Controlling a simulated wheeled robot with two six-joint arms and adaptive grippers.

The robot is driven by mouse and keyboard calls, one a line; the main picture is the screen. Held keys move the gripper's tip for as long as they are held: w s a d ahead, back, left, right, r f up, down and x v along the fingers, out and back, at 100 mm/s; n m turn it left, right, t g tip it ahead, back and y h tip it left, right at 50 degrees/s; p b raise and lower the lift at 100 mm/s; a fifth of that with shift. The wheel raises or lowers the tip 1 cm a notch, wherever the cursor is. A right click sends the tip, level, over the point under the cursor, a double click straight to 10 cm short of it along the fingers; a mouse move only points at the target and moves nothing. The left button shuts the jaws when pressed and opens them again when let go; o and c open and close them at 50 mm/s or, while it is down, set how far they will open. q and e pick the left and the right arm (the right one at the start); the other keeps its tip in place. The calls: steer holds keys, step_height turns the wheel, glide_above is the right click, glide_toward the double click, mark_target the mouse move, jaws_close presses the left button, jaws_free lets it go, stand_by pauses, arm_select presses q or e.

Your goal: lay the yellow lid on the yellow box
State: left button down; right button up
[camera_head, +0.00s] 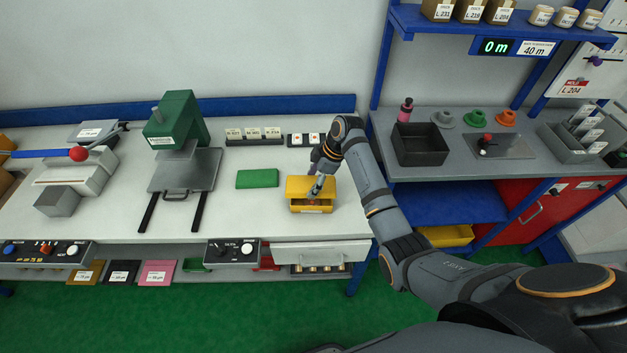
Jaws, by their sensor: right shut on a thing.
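The yellow box (312,210) stands on the white bench near its right end, with a label on its front. The yellow lid (297,187) shows over the back part of the box, and a dark gap shows between it and the box's front wall. My right gripper (316,189) reaches down at the lid and is shut on it, as far as this small view shows. The gripper hides part of the lid, so I cannot tell whether the lid touches the box rim. My left gripper is not in view.
A green flat block (257,178) lies left of the box. A green press (175,120) stands farther left. Small labelled blocks (254,136) line the back. A dark open tray (420,146) sits on the grey bench at right. Bare bench surrounds the green block.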

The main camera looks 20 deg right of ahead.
step_height(320, 180, down, 4)
steer(key=b, duration=0.3)
steer(key=shift+d+r, duration=0.1)
steer(key=shift+f, duration=0.45)
arm_select(q)
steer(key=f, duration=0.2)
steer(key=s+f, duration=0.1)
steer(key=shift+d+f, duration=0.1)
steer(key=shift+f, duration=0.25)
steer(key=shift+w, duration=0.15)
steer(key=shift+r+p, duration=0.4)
steer(key=shift+p, duration=0.05)
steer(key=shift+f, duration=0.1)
arm_select(e)
steer(key=shift+f, duration=0.3)
steer(key=shift+f, duration=0.25)
steer(key=shift+f, duration=0.35)
